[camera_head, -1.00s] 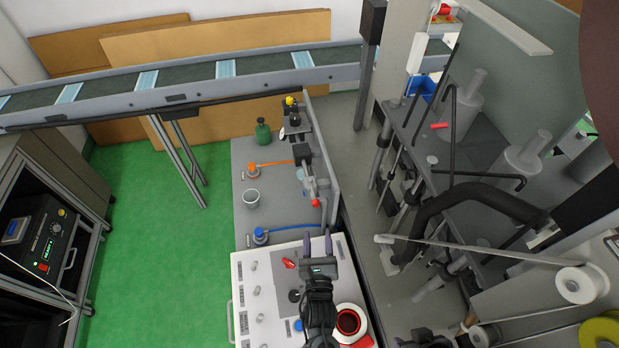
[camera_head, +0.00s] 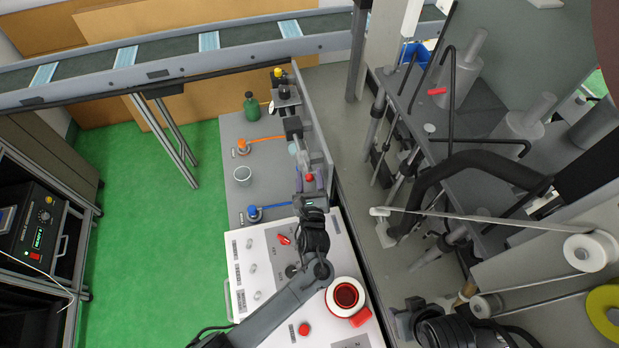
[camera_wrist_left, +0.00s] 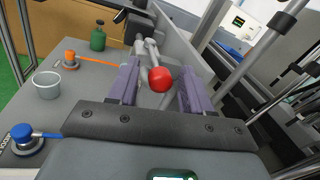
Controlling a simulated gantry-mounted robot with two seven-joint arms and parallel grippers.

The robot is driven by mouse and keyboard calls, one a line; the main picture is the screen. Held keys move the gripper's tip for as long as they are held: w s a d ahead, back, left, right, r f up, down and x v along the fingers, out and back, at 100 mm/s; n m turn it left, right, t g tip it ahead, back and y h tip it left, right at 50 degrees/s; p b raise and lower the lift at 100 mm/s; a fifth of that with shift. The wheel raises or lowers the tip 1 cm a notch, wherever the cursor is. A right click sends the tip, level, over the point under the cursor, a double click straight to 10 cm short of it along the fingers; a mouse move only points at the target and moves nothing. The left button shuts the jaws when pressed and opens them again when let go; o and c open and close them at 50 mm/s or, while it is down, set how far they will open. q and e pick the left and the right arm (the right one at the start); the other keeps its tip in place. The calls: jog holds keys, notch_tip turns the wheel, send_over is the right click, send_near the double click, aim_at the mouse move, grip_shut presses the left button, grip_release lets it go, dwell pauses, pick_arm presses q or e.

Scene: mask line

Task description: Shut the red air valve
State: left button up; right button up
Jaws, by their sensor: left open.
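The red air valve shows as a red ball knob (camera_head: 310,178) on a pale metal lever, on grey pipework beside the upright plate at the right edge of the grey bench. In the left wrist view the red knob (camera_wrist_left: 161,79) sits between my left gripper's fingers, with space on both sides. My left gripper (camera_wrist_left: 158,84) is open, its purple fingers pointing at the valve; it also shows in the head view (camera_head: 309,187). I cannot tell whether it touches the knob. A dark gripper-like part, probably my right gripper (camera_head: 405,319), is at the lower right, its jaws unclear.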

pick_arm(q)
jog(key=shift+w, duration=0.3)
grip_shut()
dwell(0.3)
